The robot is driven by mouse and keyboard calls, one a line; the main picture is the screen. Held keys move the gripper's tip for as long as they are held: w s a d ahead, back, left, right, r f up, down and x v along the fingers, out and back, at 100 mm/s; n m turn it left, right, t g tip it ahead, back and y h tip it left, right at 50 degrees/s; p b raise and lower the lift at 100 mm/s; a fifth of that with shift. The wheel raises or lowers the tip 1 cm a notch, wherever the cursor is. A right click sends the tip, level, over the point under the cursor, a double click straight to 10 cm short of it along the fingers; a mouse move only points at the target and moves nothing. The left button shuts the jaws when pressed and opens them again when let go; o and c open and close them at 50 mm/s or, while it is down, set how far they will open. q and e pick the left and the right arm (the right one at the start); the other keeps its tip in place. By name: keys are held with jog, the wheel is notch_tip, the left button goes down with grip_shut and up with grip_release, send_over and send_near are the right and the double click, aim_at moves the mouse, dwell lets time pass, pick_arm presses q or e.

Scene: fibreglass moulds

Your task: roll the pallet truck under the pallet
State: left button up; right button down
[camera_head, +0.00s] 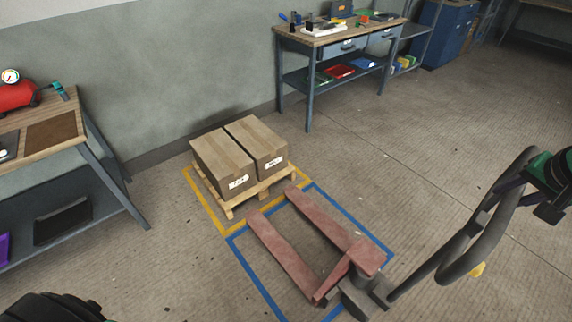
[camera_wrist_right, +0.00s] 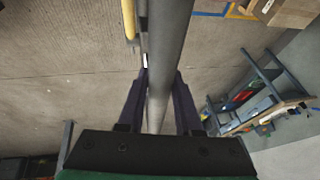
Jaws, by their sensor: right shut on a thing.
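The red pallet truck (camera_head: 289,255) stands in the blue floor outline, its two forks pointing at the wooden pallet (camera_head: 264,189). The fork tips are close in front of the pallet's near side; a small strip of floor seems to show between. The pallet carries two brown cardboard boxes (camera_head: 236,165) inside a yellow outline. The truck's dark loop handle (camera_head: 462,262) rises at the right. My right gripper (camera_head: 519,184) is shut on the handle loop; the right wrist view shows the grey bar (camera_wrist_right: 168,60) between its fingers (camera_wrist_right: 160,76). My left gripper's fingers are out of view.
A workbench (camera_head: 59,141) with a red tank stands at the left. Another bench (camera_head: 320,38) with tools stands against the back wall, behind and right of the pallet. A blue cabinet (camera_head: 449,32) is at the far right. The floor right of the pallet is clear.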

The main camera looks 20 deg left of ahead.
jog(key=w+a+p, duration=0.6)
jog(key=w+a, duration=0.2)
jog(key=a, duration=0.3)
jog(key=shift+w+a+r+p, duration=0.15)
jog(key=shift+w+a+p, duration=0.05)
jog(key=shift+w+p, duration=0.15)
dwell(0.4)
